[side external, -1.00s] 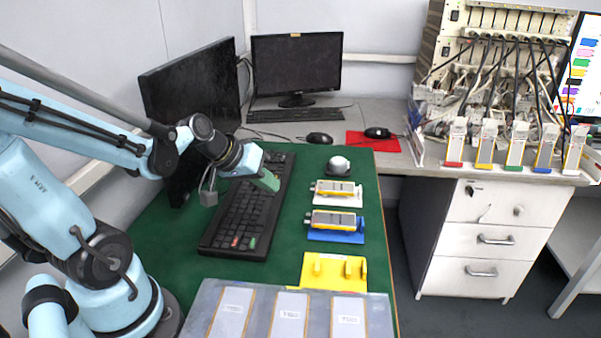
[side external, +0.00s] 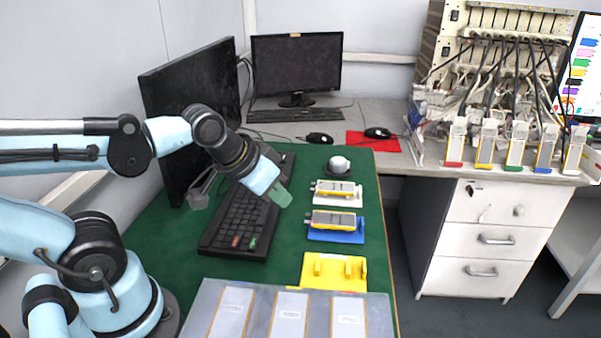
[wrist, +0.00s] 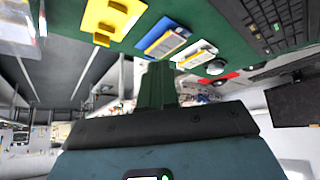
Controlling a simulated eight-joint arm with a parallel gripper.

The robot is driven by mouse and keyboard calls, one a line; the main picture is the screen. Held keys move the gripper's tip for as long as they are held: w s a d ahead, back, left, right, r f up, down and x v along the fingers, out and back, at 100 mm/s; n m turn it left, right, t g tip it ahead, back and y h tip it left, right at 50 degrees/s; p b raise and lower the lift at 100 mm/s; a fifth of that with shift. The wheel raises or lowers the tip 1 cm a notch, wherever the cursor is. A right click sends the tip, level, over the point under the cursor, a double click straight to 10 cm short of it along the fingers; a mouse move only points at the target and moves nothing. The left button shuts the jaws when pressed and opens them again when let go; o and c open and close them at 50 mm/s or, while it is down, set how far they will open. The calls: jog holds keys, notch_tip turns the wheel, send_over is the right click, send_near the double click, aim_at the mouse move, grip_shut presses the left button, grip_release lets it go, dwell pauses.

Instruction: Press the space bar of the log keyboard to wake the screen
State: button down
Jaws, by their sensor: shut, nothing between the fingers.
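The black log keyboard (side external: 232,222) lies on the green mat in front of a dark monitor (side external: 190,115). Part of the keyboard also shows at the upper right of the wrist view (wrist: 262,22). My gripper (side external: 281,197) is shut and empty, with its green fingers angled down to the right. In the side view its tips appear at the keyboard's right long edge; I cannot tell their height or whether they touch anything. The gripper covers part of that edge, and I cannot make out the space bar. The fingers also show in the wrist view (wrist: 157,82).
A grey tray (side external: 260,318) lies in front. Green mat shows between keyboard and holders.

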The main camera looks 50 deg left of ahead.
jog(key=n, duration=0.1)
notch_tip(320, 180, up, 3)
jog(key=n+g, duration=0.7)
jog(key=n, duration=1.8)
send_over(265, 209)
jog(key=shift+r, duration=0.15)
notch_tip(265, 209, down, 14)
